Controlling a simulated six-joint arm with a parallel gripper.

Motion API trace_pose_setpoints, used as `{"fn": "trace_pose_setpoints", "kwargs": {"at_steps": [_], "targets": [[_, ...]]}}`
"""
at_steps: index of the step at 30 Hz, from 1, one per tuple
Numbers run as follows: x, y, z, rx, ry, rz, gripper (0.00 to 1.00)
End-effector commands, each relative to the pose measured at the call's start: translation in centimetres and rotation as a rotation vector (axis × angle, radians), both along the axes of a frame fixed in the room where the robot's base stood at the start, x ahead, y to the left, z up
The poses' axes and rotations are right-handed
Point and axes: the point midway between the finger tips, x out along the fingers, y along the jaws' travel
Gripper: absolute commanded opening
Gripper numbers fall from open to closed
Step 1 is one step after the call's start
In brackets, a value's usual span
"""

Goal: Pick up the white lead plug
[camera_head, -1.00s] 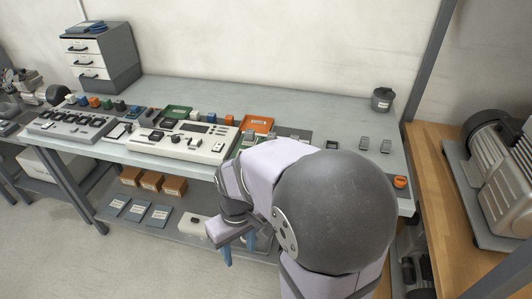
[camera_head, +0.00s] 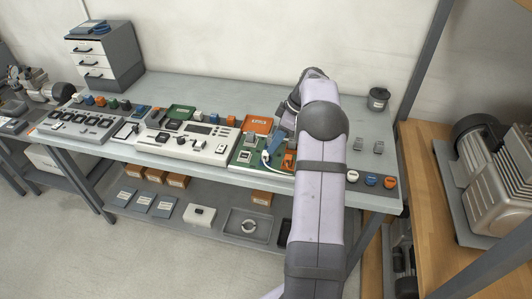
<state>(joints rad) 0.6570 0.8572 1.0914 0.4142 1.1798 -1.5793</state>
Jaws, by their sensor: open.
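A small white piece, which looks like the white lead plug (camera_head: 265,156), is at the right part of the green circuit board (camera_head: 244,156) on the bench. It is too small to make out its shape or whether it sits in a socket. My gripper (camera_head: 270,150), with blue fingers, points down over the board right beside the white piece. It is open. I cannot tell whether a finger touches the piece. My arm hides the bench just right of the board.
A white console (camera_head: 187,138) stands left of the board, and an orange tray (camera_head: 258,125) lies behind it. An orange block (camera_head: 289,160) is close right of my gripper. Several round coloured caps stand at the bench's right front, and a dark pot (camera_head: 378,99) at the back right.

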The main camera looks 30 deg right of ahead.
Motion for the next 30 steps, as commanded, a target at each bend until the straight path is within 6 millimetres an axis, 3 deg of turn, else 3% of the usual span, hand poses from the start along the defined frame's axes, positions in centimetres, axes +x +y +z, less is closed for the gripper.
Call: {"fn": "trace_pose_setpoints", "kwargs": {"at_steps": [5, 22, 30], "targets": [[0.1, -0.8, 0.1, -0.001, -0.017, 0.018, 0.42], [0.9, 0.1, -2.1, -0.001, -0.014, 0.019, 0.42], [1.8, 1.0, -4.6, -0.001, -0.013, 0.019, 0.42]]}}
